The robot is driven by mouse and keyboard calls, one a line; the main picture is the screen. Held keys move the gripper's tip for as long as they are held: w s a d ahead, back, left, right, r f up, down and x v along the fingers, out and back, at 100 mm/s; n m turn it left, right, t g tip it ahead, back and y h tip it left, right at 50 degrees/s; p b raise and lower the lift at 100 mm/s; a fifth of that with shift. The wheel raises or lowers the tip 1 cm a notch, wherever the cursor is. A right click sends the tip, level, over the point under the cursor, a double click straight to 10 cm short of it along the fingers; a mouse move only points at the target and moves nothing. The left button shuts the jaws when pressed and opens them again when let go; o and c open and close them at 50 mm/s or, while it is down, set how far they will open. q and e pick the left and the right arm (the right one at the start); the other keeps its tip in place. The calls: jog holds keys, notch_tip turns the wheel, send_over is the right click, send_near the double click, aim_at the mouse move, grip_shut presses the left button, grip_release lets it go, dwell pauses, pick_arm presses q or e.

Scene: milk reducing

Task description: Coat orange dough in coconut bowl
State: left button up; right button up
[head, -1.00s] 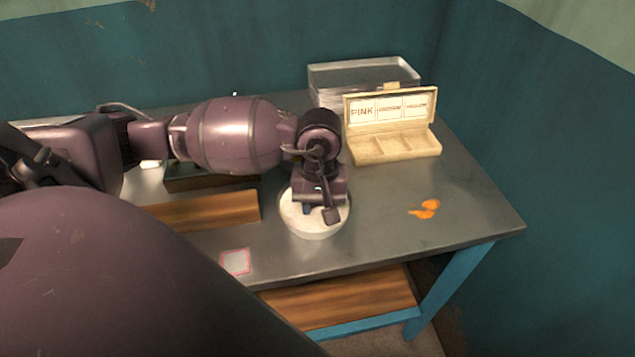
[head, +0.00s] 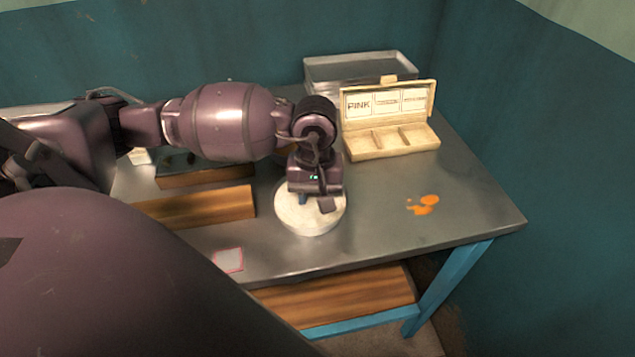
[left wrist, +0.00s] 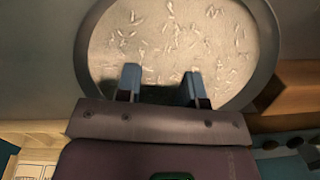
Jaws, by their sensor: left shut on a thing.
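The coconut bowl (head: 311,222) is round and white and stands near the table's front edge. In the left wrist view the coconut (left wrist: 180,40) is a pale bed with scattered white flakes. My left gripper (head: 305,198) points down into the bowl. In the left wrist view its two fingers (left wrist: 162,85) are apart over the coconut, gripping something I cannot make out against the pale flakes. No orange dough lump is visible in the bowl or between the fingers. Flat orange patches (head: 424,205) lie on the table to the right. My right gripper is not in view.
An open cream box (head: 392,140) with compartments and a lid labelled PINK stands behind the bowl, to the right. Metal trays (head: 360,68) are stacked behind it. Wooden pieces (head: 195,207) lie left of the bowl. A pink-edged square (head: 229,260) lies near the front edge.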

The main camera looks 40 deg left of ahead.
pick_arm(q)
jog(key=shift+s+a, duration=0.15)
jog(key=shift+a, duration=0.1)
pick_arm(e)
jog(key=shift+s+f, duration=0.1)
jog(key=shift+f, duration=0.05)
pick_arm(q)
jog(key=shift+s, duration=0.2)
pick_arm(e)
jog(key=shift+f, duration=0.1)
pick_arm(q)
jog(key=shift+s, duration=0.25)
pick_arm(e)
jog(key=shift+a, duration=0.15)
pick_arm(q)
jog(key=shift+s+d+b, duration=0.1)
jog(key=shift+d+b, duration=0.2)
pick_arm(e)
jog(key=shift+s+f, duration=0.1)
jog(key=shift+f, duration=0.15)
pick_arm(q)
jog(key=shift+d, duration=0.1)
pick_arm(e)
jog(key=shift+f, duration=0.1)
